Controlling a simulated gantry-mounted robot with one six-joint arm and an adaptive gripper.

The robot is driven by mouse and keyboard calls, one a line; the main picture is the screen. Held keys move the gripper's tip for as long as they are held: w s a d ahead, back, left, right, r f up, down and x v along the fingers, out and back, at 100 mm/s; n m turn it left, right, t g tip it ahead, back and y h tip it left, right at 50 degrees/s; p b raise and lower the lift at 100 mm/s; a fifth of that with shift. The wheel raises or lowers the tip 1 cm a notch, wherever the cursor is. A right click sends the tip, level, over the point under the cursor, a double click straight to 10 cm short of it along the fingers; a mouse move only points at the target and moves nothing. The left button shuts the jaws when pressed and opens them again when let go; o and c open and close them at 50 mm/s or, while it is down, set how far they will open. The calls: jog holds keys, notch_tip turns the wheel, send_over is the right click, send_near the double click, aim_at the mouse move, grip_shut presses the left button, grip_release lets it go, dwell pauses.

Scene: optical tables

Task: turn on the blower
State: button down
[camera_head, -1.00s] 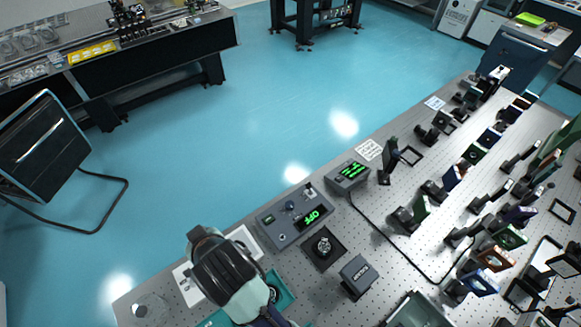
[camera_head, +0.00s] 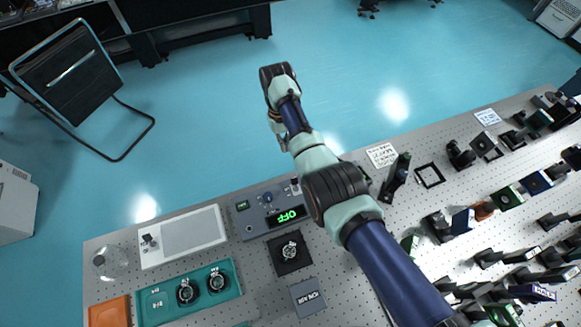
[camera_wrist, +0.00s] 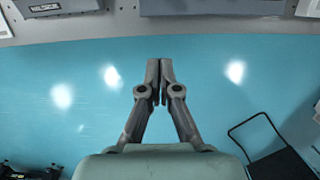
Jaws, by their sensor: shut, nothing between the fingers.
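A grey control box (camera_head: 242,222) with a green display reading OFF, a blue knob and small buttons stands near the table's far edge. A grey block marked ION AIR (camera_head: 308,297) sits nearer me, and I cannot tell which of these is the blower itself. My gripper (camera_wrist: 160,80) is shut and empty, hanging over the blue floor beyond the table edge and apart from the control box. In the wrist view, the back of the control box (camera_wrist: 215,8) shows at the top, partly cut off.
A white tray (camera_head: 205,238), a teal tray (camera_head: 160,300) and a clear glass vessel (camera_head: 110,263) lie left of the control box. Many optical mounts (camera_head: 460,155) crowd the right side. A black chair (camera_head: 75,75) stands on the floor at left. My arm hides the second display box.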

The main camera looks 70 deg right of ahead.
aim_at(295, 181)
jog(key=f, duration=0.3)
jog(key=a+f+b, duration=0.1)
jog(key=f, duration=0.2)
jog(key=s+f, duration=0.1)
jog(key=f, duration=0.2)
jog(key=shift+s+a+f+b, duration=0.1)
jog(key=shift+a+f+b, duration=0.1)
jog(key=shift+f+b, duration=0.15)
jog(key=shift+s+a+r+p, duration=0.2)
jog(key=shift+r+p, duration=0.1)
jog(key=shift+p, duration=0.3)
jog(key=shift+s+a+r+p, duration=0.3)
jog(key=shift+s+a+p, duration=0.15)
jog(key=shift+s+a, duration=0.1)
jog(key=shift+s+a+r+p, duration=0.3)
jog(key=shift+s+a+p, duration=0.15)
jog(key=shift+a, duration=0.1)
jog(key=shift+r, duration=0.1)
jog(key=shift+r+p, duration=0.15)
jog(key=shift+p, duration=0.45)
jog(key=shift+s+a+h+p, duration=0.1)
jog(key=shift+a+h+p, duration=0.05)
jog(key=shift+h+p, duration=0.2)
